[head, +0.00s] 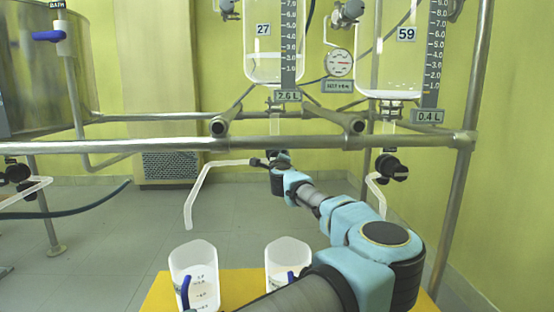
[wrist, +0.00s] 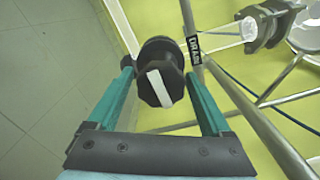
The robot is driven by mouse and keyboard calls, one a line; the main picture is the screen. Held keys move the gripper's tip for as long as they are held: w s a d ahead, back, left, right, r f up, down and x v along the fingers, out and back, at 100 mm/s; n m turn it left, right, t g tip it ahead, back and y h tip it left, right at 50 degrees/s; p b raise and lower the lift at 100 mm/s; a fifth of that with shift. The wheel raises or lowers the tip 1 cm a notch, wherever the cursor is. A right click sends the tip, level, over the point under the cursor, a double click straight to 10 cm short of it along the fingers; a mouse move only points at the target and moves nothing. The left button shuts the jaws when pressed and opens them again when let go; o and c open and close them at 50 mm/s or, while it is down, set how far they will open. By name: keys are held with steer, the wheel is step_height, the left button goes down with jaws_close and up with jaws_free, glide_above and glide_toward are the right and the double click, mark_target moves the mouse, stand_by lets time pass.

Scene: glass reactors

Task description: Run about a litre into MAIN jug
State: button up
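A black valve knob with a white stripe (wrist: 160,86) sits between the teal fingers of my gripper (wrist: 160,66) in the wrist view. The fingers are apart on either side of it, with small gaps. A bent clear spout (head: 200,182) runs from there toward a white graduated jug (head: 192,262). A second white jug (head: 288,254) stands to its right, partly behind my arm. I cannot read a MAIN label on either.
Both jugs stand on a yellow surface (head: 158,292). A vessel marked 59 (head: 397,60) hangs at right, display 0.4 L, with a black valve (head: 390,167) below. Metal rails (head: 120,146) cross above my gripper. A steel bath (head: 45,85) is at left.

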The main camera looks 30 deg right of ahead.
steer(key=shift+o, duration=0.5)
steer(key=shift+s, duration=0.1)
steer(key=shift+s+a, duration=0.15)
steer(key=shift+s, duration=0.1)
steer(key=p+v, duration=0.2)
steer(key=v, duration=0.8)
